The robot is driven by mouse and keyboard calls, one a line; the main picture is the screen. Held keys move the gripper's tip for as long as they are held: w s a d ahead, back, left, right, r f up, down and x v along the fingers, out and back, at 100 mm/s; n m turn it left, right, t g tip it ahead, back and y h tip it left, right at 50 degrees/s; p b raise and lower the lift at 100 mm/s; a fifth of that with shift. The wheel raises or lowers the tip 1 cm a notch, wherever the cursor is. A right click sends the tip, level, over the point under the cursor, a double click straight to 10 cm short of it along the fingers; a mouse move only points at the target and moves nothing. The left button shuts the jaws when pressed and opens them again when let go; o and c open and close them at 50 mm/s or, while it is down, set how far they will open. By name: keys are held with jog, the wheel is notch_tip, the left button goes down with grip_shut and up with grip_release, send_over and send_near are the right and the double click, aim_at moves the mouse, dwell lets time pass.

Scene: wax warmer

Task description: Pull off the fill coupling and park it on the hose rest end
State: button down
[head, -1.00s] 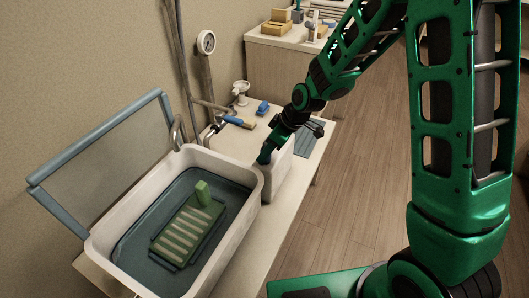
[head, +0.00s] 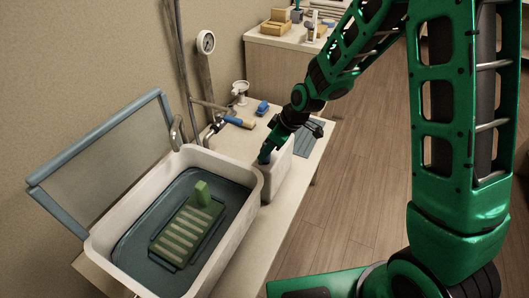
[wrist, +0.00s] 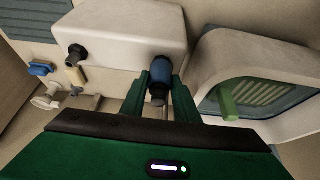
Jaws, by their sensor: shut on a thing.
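The fill coupling, a blue sleeve with a dark end (wrist: 161,72), is between my gripper's fingers in the wrist view. My gripper (wrist: 159,88) is shut on it. The coupling lies against the wall of a white tank (wrist: 120,30); I cannot tell whether it is still seated there. In the head view my gripper (head: 265,157) is at the white tank (head: 277,178), and the arm hides much of the coupling. A dark stub (wrist: 77,52) sticks out of the same tank wall. I cannot tell which part is the hose rest end.
The wax bath (head: 250,187) with a green slatted rack (head: 187,232) stands close beside the tank. Pipes with a gauge (head: 206,42) rise along the wall. A blue-and-tan tool (head: 238,122), a blue block (head: 262,107) and a white stand (head: 240,88) are behind on the table.

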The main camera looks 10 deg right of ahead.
jog(key=shift+r, duration=0.45)
dwell(0.4)
jog(key=shift+r, duration=2.7)
jog(key=shift+r, duration=0.1)
jog(key=shift+w+d, duration=1.35)
jog(key=shift+w, duration=0.7)
jog(key=shift+w+d, duration=1.4)
jog(key=shift+w, duration=0.6)
jog(key=shift+w+d, duration=1.35)
jog(key=shift+w, duration=0.7)
jog(key=shift+a+f, duration=0.1)
jog(key=shift+f, duration=1.35)
jog(key=shift+f, duration=0.15)
jog(key=shift+f, duration=0.3)
jog(key=shift+f, duration=0.65)
